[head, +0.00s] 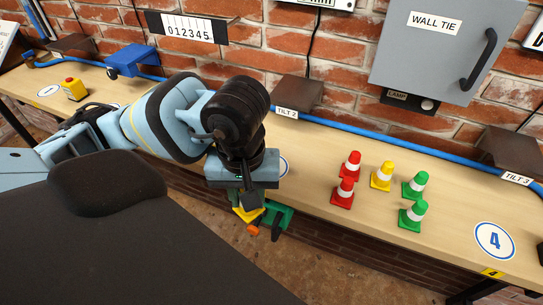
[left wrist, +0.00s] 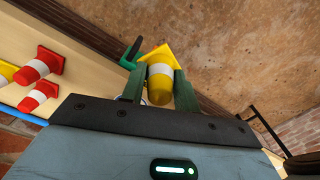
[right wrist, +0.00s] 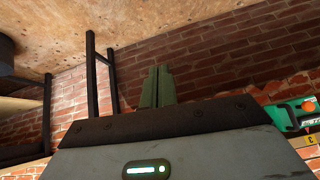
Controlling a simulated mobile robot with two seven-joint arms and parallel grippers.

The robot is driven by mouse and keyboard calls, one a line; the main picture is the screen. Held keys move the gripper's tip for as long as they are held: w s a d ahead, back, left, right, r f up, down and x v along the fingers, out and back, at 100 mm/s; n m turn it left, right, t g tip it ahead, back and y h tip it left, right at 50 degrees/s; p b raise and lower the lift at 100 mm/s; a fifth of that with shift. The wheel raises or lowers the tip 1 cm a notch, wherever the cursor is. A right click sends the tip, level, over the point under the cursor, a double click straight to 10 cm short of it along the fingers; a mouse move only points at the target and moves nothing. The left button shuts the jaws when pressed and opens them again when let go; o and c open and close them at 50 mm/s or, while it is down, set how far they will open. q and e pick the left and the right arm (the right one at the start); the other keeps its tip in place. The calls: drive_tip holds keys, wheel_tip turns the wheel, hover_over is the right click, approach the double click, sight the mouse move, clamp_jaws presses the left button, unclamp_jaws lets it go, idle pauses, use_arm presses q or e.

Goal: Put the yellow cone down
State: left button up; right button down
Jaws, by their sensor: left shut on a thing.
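My left gripper (head: 250,200) is shut on a yellow cone (left wrist: 160,75) with a white band. In the left wrist view the cone sits between the fingers, its square base pointing away from the palm. In the head view the held cone (head: 247,213) shows only partly below the gripper, by the front edge of the bench (head: 300,185), and appears clear of the top. A second yellow cone (head: 381,176) stands on the bench among red and green cones. My right gripper (right wrist: 157,87) is shut and empty, seen only in the right wrist view.
Two red cones (head: 343,193) and two green cones (head: 412,215) stand on the bench. A green and orange thing (head: 278,215) is beside the held cone. A grey cabinet (head: 440,50) hangs on the brick wall.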

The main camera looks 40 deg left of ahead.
use_arm(q)
drive_tip(key=w+a, duration=0.1)
drive_tip(key=w, duration=0.3)
drive_tip(key=w+a, duration=0.2)
drive_tip(key=w, duration=0.2)
drive_tip(key=w+a+f+p, duration=0.1)
drive_tip(key=w+a, duration=0.1)
drive_tip(key=w, duration=0.3)
drive_tip(key=shift+a+f, duration=0.1)
drive_tip(key=shift+w+a+f, duration=0.1)
drive_tip(key=shift+w+a, duration=0.1)
drive_tip(key=shift+w, duration=0.3)
drive_tip(key=shift+w+a+f, duration=0.1)
drive_tip(key=shift+w+a, duration=0.1)
drive_tip(key=shift+w, duration=0.25)
wheel_tip(320, 180, down, 3)
drive_tip(key=shift+f+p, duration=0.15)
drive_tip(key=shift+p, duration=0.2)
drive_tip(key=shift+f, duration=0.15)
drive_tip(key=o, duration=0.5)
drive_tip(key=shift+f, duration=0.1)
drive_tip(key=o, duration=0.5)
drive_tip(key=shift+c, duration=0.2)
